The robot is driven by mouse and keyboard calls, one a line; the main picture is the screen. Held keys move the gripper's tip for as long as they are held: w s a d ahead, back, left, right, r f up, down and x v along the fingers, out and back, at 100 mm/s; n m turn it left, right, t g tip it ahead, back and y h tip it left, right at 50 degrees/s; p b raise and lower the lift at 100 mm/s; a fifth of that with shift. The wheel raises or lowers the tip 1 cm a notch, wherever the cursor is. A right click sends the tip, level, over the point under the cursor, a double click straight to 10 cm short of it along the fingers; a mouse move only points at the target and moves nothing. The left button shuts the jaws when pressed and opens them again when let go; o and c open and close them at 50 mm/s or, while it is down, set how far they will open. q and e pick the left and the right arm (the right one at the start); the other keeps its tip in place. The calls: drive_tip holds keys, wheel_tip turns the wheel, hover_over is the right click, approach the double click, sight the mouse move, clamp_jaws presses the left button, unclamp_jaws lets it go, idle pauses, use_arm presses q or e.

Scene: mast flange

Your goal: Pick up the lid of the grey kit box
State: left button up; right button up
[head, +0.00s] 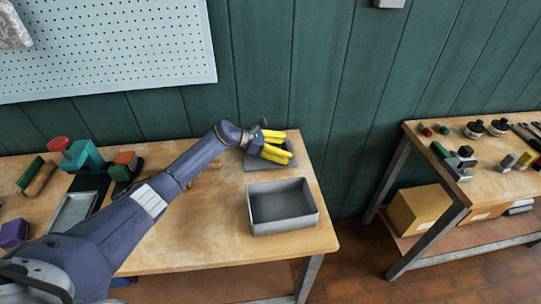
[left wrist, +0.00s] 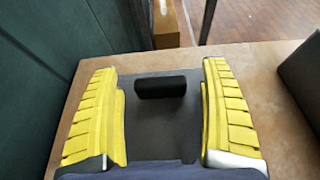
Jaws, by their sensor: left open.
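The lid (head: 256,163) is a flat dark grey plate lying on the wooden table near its back right corner. In the left wrist view the lid (left wrist: 160,130) has a black bar handle (left wrist: 167,87) on top. My left gripper (head: 285,147) is over the lid, with its yellow fingers spread. In the left wrist view the fingers of my left gripper (left wrist: 160,68) stand on either side of the handle, apart from it. The grey kit box (head: 290,224) stands open and empty in front of the lid. My right gripper is not in view.
A teal tool with a red knob (head: 84,155), small blocks and a grey tray (head: 73,215) are on the table's left part. A second table (head: 490,190) with bottles and blocks stands to the right, across a gap. A green wall and pegboard (head: 110,45) are behind.

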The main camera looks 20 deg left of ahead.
use_arm(q)
drive_tip(key=shift+c, duration=0.3)
drive_tip(key=c, duration=1.2)
drive_tip(key=shift+c, duration=0.2)
